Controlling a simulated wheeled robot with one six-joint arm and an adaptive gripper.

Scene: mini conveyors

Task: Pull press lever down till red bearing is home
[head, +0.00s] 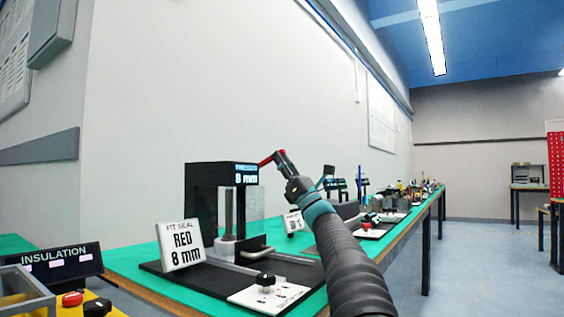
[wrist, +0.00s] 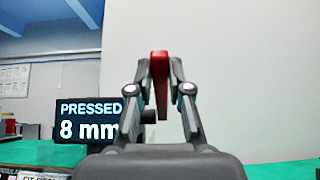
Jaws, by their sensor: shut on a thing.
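The black press (head: 207,176) stands on a dark base on the green bench, with a grey vertical ram over its middle. Its red lever (head: 266,161) sticks out to the right from the top of the press, angled slightly upward. In the wrist view the red lever (wrist: 160,72) lies between my fingers. My gripper (head: 281,157) is shut on it; it also shows in the wrist view (wrist: 160,70). The press display (wrist: 90,120) reads "PRESSED 8 mm" in the wrist view. I cannot make out the red bearing under the ram.
A white sign (head: 180,245) reading "FIT SEAL RED 8 mm" stands in front of the press. A white plate with a black knob (head: 265,280) lies at the front. An "INSULATION" box (head: 55,262) is at lower left. More stations line the bench behind my arm.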

